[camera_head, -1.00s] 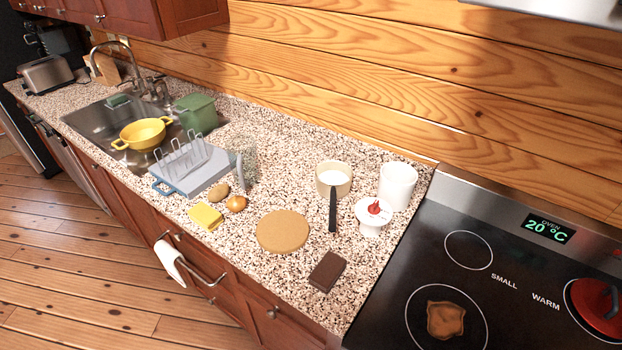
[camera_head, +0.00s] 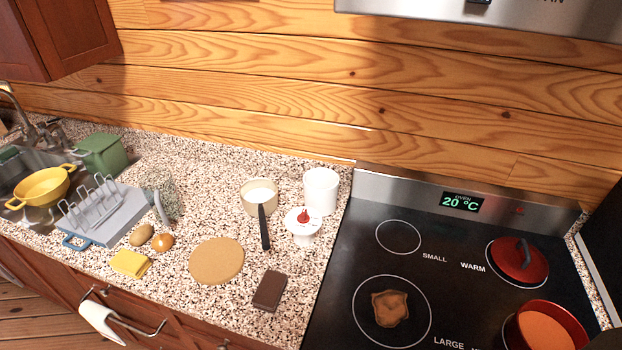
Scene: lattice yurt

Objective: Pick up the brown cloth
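A flat brown piece with wavy, uneven edges, which looks like the brown cloth (camera_head: 389,308), lies inside the large front-left burner ring of the black stove top (camera_head: 445,268). A dark brown rectangular block (camera_head: 270,290) lies on the speckled counter left of the stove; its material is hard to tell. Neither of my grippers shows in the head view.
A red pot (camera_head: 546,328) with orange contents stands at the stove's front right, and a red lid (camera_head: 517,262) lies behind it. The counter holds a round tan board (camera_head: 216,260), a cream bowl (camera_head: 259,197), a white canister (camera_head: 321,191) and a yellow cloth (camera_head: 130,263).

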